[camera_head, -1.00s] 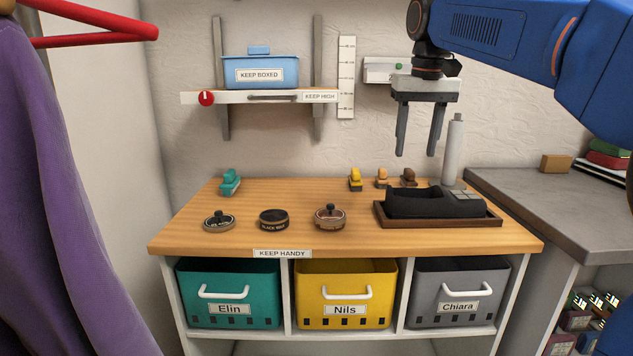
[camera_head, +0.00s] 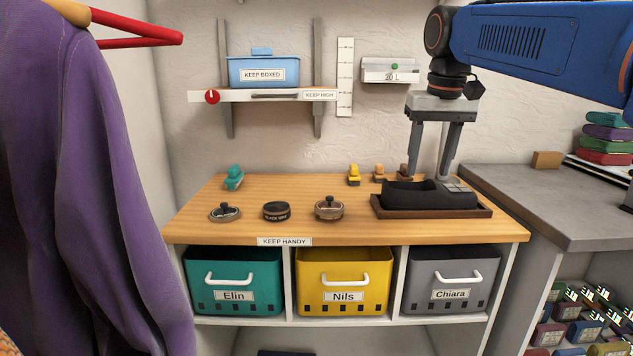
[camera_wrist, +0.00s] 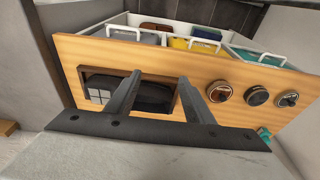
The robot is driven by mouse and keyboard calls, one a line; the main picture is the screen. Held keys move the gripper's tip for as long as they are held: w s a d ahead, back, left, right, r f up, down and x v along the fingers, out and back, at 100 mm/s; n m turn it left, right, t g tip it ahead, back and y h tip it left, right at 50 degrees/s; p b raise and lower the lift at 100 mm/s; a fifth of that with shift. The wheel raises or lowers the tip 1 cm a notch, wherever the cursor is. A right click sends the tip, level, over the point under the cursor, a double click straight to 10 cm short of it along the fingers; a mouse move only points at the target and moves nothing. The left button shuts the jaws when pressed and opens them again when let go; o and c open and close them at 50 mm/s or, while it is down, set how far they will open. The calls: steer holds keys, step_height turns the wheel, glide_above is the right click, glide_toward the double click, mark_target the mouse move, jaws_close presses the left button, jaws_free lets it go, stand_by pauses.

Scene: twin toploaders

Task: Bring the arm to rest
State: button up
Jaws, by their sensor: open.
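My gripper (camera_head: 429,176) hangs down at the right of the wooden bench top, with its two fingers apart and nothing between them. I cannot tell the exact height of the fingers above the tray. My blue arm reaches in from the upper right.
Bins for Elin (camera_head: 234,278), Nils (camera_head: 344,277) and Chiara (camera_head: 452,277) stand below. A shelf (camera_head: 235,97) with a blue box (camera_head: 262,72) is behind. A purple coat (camera_head: 80,180) hangs left; a grey counter (camera_head: 540,200) stands right.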

steer(key=s+d+f+t, duration=0.1)
steer(key=s+d+f, duration=0.1)
steer(key=s+f, duration=1.1)
steer(key=s+d+f+t, duration=0.1)
steer(key=s+d+f, duration=0.2)
steer(key=s+f, duration=1)
step_height(320, 180, down, 3)
steer(key=shift+r+t, duration=0.1)
steer(key=shift+t, duration=0.2)
